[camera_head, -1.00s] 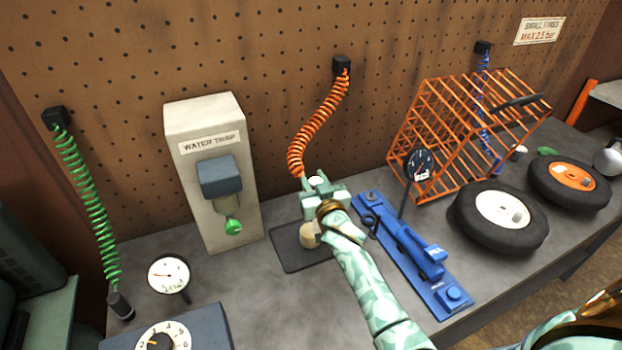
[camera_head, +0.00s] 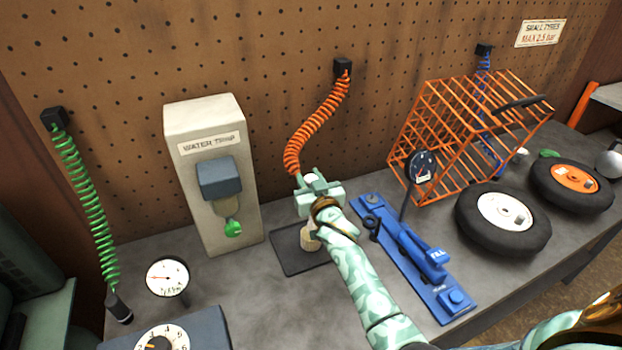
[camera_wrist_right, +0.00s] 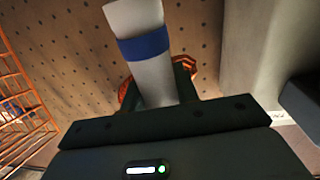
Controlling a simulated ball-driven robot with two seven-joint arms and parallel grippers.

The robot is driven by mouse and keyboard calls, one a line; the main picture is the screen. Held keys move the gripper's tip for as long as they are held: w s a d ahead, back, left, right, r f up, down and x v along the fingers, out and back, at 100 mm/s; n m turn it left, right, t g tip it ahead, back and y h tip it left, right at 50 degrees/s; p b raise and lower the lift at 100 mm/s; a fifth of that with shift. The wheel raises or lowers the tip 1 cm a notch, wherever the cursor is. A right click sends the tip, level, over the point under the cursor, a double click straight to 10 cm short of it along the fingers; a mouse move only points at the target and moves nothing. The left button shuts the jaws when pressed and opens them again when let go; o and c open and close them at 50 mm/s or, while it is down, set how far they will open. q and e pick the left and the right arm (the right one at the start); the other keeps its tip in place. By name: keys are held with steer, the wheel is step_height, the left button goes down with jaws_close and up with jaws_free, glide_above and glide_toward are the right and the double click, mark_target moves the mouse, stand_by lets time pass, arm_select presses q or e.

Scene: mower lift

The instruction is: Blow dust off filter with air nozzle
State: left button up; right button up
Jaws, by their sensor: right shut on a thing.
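My right gripper (camera_head: 314,186) is shut on the air nozzle, a pale tube with a blue band (camera_wrist_right: 150,55) in the right wrist view. In the head view the gripper mostly hides the nozzle, and the orange coiled hose (camera_head: 311,125) runs down to it from the pegboard. A beige, round piece that looks like the filter (camera_head: 308,241) stands on a dark mat (camera_head: 290,262), just below my right gripper and partly hidden by the wrist. Its dust cannot be made out. My left gripper is not in view.
A water trap (camera_head: 213,170) stands left of the mat, and a blue inflating stand (camera_head: 425,262) with a gauge lies to its right. An orange wire cage (camera_head: 455,135) and two wheels are farther right. A green coiled hose (camera_head: 85,200) hangs at left.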

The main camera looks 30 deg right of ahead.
steer(key=shift+a, duration=0.75)
steer(key=shift+s, duration=0.1)
steer(key=shift+s+p, duration=0.55)
steer(key=shift+s, duration=0.3)
step_height(320, 180, up, 5)
steer(key=p, duration=0.5)
steer(key=shift+r, duration=0.15)
